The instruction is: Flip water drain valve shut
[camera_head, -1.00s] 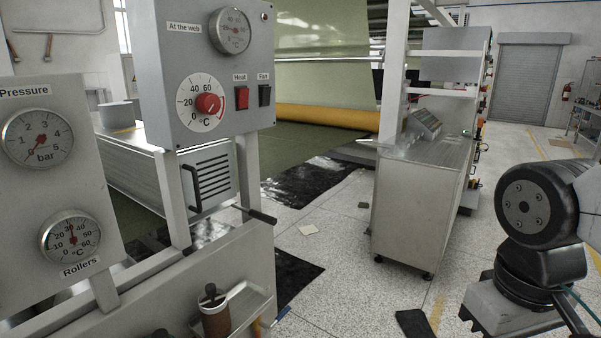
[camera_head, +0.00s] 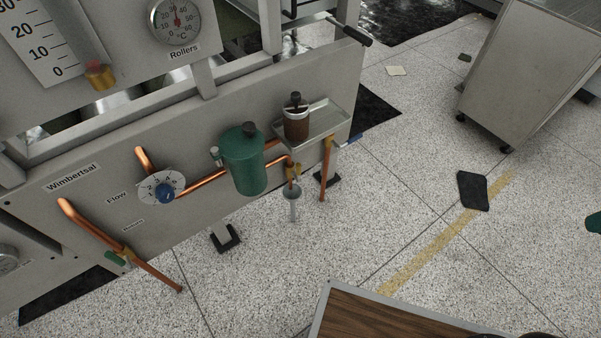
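A small brass valve with a yellow part (camera_head: 294,171) sits on the copper pipe below and right of the green canister (camera_head: 243,160). It is above a small grey funnel (camera_head: 291,192). A second valve with a green handle (camera_head: 115,258) sits on the copper pipe at the lower left of the panel. No readable label shows which of them is the water drain valve, and their open or shut positions are too small to tell. My gripper is not in view.
A small tray (camera_head: 330,124) holds a brown pot (camera_head: 297,123). A metal cabinet (camera_head: 525,75) stands at the upper right. A dark mat (camera_head: 473,190) lies on otherwise mostly open floor.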

